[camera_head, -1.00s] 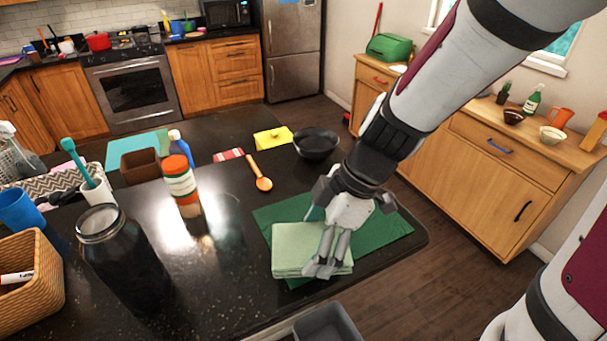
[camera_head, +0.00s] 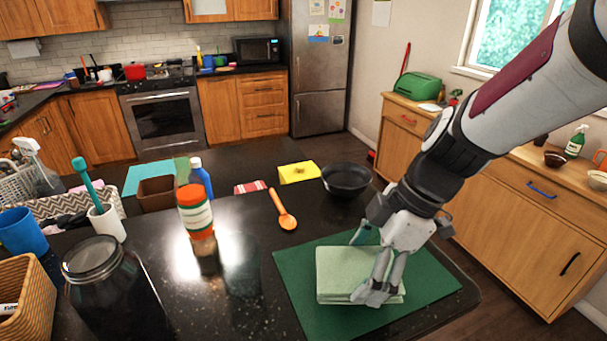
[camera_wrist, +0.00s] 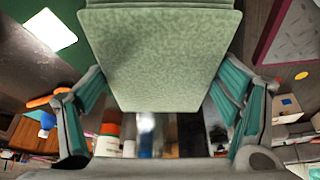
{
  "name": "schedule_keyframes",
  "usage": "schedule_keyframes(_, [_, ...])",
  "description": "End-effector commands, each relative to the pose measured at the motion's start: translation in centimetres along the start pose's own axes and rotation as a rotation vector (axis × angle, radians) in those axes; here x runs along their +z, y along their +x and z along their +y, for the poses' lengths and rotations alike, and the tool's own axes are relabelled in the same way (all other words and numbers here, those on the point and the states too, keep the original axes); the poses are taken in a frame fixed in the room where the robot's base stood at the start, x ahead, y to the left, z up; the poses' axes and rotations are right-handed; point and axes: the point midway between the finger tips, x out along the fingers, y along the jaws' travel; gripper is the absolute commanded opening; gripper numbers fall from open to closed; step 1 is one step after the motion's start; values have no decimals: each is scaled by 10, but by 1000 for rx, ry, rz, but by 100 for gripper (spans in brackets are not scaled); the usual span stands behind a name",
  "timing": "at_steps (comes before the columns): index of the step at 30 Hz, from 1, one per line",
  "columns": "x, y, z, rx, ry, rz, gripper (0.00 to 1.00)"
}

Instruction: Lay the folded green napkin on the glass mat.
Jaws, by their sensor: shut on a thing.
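The folded green napkin (camera_head: 338,275) is a pale green, layered square over the dark green mat (camera_head: 432,285) on the black counter. Mat shows on all sides of it in the head view. My gripper (camera_head: 368,267) is shut on the napkin's right part, one finger at its far edge and one at its near edge. In the wrist view the napkin (camera_wrist: 160,60) spans between the two teal-padded fingers. I cannot tell whether its underside touches the mat. The mat's middle is hidden under the napkin.
An orange spoon (camera_head: 283,212), a black bowl (camera_head: 346,181) and a yellow cloth (camera_head: 298,172) lie behind the mat. A spice bottle (camera_head: 195,212) and a dark jar (camera_head: 112,285) stand to the left. The counter between jar and mat is clear.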

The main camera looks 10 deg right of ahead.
Motion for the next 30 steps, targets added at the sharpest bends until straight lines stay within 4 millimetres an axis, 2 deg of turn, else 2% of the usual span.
schedule_keyframes(6, [16, -3, 33, 0, 2, -1, 55])
schedule_keyframes(14, [24, -4, 52, -1, 1, -1, 55])
schedule_keyframes(21, [36, 26, 50, -3, 1, 1, 55])
schedule_keyframes(30, [37, 29, 51, 0, -1, 0, 55])
